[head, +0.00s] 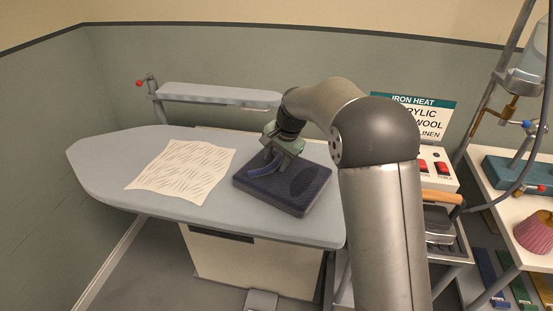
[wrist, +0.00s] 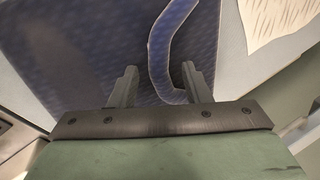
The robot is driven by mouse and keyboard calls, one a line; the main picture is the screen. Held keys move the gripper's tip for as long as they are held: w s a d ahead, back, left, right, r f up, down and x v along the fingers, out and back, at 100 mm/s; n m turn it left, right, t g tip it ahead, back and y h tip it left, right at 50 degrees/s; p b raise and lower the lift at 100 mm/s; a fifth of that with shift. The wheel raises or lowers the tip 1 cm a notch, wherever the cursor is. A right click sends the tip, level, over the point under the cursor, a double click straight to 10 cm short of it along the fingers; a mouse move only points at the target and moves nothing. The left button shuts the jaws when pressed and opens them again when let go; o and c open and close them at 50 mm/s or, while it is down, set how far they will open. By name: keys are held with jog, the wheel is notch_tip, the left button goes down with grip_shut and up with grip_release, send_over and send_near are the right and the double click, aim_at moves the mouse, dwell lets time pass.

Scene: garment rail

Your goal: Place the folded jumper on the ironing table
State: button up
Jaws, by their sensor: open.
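The folded jumper (head: 300,195) is a dark blue, flat, patterned bundle lying on the right part of the grey ironing table (head: 110,150). A lighter blue curved strip (head: 262,168) runs over its top. My gripper (head: 275,160) is over the jumper's far left part, pointing down. In the wrist view the two fingers of my gripper (wrist: 160,85) are apart, with the jumper (wrist: 85,45) under them. Whether the fingertips touch the jumper I cannot tell.
A white printed cloth (head: 183,167) lies on the table left of the jumper. A narrow sleeve board (head: 218,97) stands behind. An iron (head: 438,218) and a control box with red switches (head: 432,168) stand on the right, below a heat sign (head: 425,104).

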aim_at(286, 175)
jog(key=v, duration=1.2)
jog(key=s+d+f+n+h, duration=0.1)
jog(key=s+d, duration=0.4)
jog(key=s, duration=0.7)
jog(key=s+d+f+n+g+h, duration=0.1)
jog(key=s+d+f+n, duration=0.2)
jog(key=s, duration=0.8)
jog(key=s+d+f+n, duration=0.2)
jog(key=s+d+f, duration=0.4)
jog(key=s, duration=0.6)
jog(key=shift+s+d+f+n+h+b, duration=0.3)
jog(key=shift+s+d+f+h+b, duration=0.1)
jog(key=shift+d, duration=0.45)
jog(key=shift+r, duration=0.1)
